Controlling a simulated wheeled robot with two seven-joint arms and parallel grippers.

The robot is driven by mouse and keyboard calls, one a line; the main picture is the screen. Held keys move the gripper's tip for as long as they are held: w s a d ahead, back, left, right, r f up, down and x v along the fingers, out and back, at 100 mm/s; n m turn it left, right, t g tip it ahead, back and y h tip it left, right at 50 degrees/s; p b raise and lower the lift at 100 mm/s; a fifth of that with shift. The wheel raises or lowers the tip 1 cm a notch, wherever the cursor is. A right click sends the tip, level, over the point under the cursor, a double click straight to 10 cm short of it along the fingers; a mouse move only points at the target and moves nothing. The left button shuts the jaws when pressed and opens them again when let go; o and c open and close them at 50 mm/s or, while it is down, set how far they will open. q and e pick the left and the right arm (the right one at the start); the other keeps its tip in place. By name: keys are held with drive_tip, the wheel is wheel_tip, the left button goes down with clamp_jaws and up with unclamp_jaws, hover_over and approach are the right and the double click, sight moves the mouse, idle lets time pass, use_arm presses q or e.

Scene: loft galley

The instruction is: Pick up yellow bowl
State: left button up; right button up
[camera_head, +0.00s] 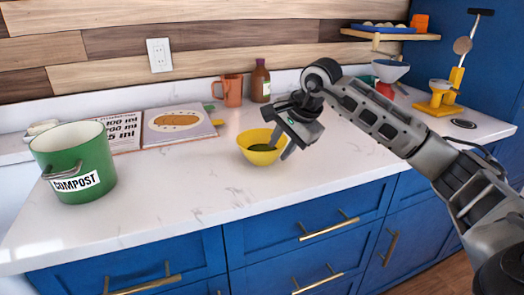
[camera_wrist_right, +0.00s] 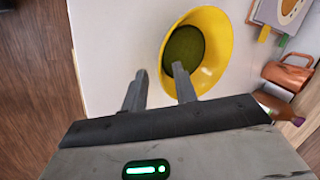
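The yellow bowl (camera_head: 250,152) stands upright on the white counter, with dark green contents inside. My right gripper (camera_head: 276,134) is at the bowl's right side, its fingers apart and pointing down toward the rim. In the right wrist view, the bowl (camera_wrist_right: 218,52) lies just beyond the fingertips (camera_wrist_right: 160,71). One finger overlaps the bowl's near rim and inside; the other is outside the bowl over bare counter. Nothing is held between them. I cannot tell whether a finger touches the bowl. My left gripper is not in view.
A green compost bin (camera_head: 88,187) stands at the left, beside an open book (camera_head: 180,124). A copper mug (camera_head: 231,91) and a brown bottle (camera_head: 260,82) stand behind the bowl. A yellow stand (camera_head: 440,105) is at the back right. The counter front (camera_head: 190,195) is clear.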

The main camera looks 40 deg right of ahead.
sight(277, 151)
drive_tip(key=x, duration=0.3)
drive_tip(key=shift+w+f, duration=0.15)
drive_tip(key=shift+d, duration=0.1)
drive_tip(key=shift+c, duration=0.3)
clamp_jaws()
drive_tip(key=shift+r, duration=0.7)
drive_tip(key=s+a+r, duration=0.6)
drive_tip(key=a+r, duration=0.5)
drive_tip(key=a, duration=0.1)
drive_tip(key=shift+a+r+b, duration=0.3)
drive_tip(key=shift+a+r, duration=0.1)
